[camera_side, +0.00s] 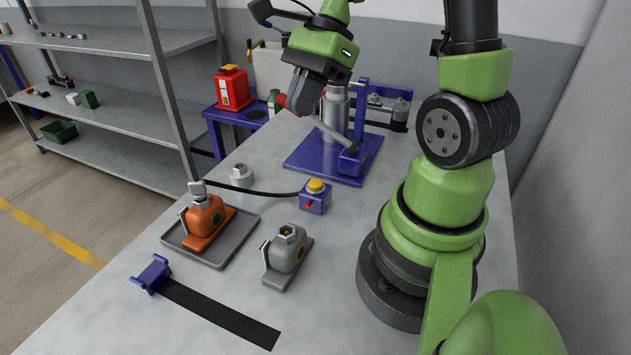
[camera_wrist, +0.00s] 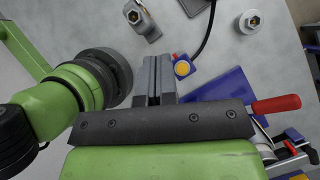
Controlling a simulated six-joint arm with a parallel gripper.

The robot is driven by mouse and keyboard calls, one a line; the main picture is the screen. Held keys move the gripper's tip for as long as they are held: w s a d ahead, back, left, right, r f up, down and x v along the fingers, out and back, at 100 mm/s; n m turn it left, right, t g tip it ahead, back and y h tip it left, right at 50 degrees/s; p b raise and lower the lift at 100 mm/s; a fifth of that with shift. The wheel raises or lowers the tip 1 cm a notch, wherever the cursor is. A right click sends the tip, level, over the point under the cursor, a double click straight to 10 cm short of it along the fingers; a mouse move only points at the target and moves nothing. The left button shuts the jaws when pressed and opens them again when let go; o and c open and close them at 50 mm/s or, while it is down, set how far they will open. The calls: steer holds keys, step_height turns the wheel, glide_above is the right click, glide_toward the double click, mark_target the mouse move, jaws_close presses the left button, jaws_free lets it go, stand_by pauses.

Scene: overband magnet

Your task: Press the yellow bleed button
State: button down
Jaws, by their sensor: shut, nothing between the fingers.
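The yellow bleed button (camera_side: 316,186) sits on top of a small blue box (camera_side: 315,203) on the grey bench, with a black hose running to it from the left. In the wrist view the yellow button (camera_wrist: 182,68) is just right of the fingertips. My gripper (camera_side: 298,98) is shut and empty, held in the air above and behind the button, beside the blue jack. In the wrist view its fingers (camera_wrist: 156,66) are together. They are apart from the button.
A blue-based jack (camera_side: 312,160) with a slanted lever stands behind the button; its red handle (camera_wrist: 276,104) shows in the wrist view. A grey clamp block (camera_side: 287,250), an orange one (camera_side: 205,218) on a tray (camera_side: 235,243) and a pale nut fitting (camera_side: 242,177) stand nearby.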

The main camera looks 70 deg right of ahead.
mark_target(315, 180)
steer(key=d+f+m+t+y, duration=0.1)
steer(key=d+f+m, duration=0.3)
steer(key=m, duration=0.4)
steer(key=shift+d+f+y, duration=0.3)
steer(key=shift+f+y, duration=0.4)
steer(key=shift+f, duration=0.05)
steer(key=shift+w, duration=0.1)
steer(key=shift+f, duration=4.4)
steer(key=shift+f, duration=0.1)
steer(key=shift+f, duration=0.3)
steer(key=shift+f, duration=0.5)
steer(key=shift+r, duration=0.95)
